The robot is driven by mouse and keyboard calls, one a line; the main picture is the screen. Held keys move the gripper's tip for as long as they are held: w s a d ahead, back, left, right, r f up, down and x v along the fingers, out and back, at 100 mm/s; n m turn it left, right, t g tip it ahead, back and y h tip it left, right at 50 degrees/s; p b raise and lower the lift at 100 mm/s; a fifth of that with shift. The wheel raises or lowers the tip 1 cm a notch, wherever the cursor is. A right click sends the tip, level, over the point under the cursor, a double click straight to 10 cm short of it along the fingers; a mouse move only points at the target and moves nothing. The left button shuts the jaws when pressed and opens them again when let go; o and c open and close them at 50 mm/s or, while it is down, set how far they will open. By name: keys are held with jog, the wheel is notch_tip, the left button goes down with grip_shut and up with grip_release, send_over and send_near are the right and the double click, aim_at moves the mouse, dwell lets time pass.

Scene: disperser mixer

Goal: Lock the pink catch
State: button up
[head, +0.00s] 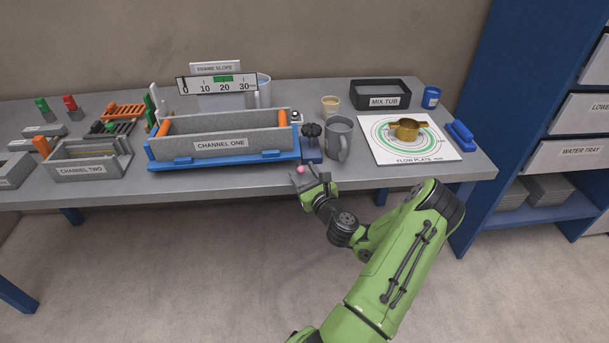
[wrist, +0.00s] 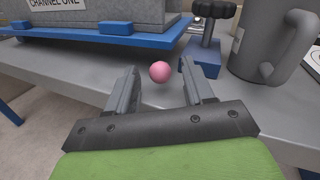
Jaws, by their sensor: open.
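The pink catch shows as a small pink ball (wrist: 159,71) at the table's front edge, just below the blue base of the Channel One tray. It also shows in the head view as a small pink spot (head: 300,168). My gripper (wrist: 163,80) is open, with one finger on each side of the ball in the picture. The ball appears at or just beyond the fingertips, and I see no finger touching it. In the head view my gripper (head: 309,178) is at the front edge, below the black knob. Whatever carries the ball is hidden.
The grey Channel One tray (head: 260,144) on its blue base (head: 222,160) stands behind. A black knob on a blue block (head: 312,154) and a grey mug (head: 340,137) are close on the right. The floor in front of the table is clear.

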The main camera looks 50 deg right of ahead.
grip_shut()
jog(key=shift+w+a+f+m+g+h+b, duration=0.25)
jog(key=shift+a+m+g+h+b, duration=0.25)
jog(key=shift+b, duration=0.3)
jog(key=shift+r+m+g+h+b, duration=0.15)
jog(key=shift+m+g+h+b, duration=0.2)
jog(key=shift+h+b, duration=0.25)
grip_release()
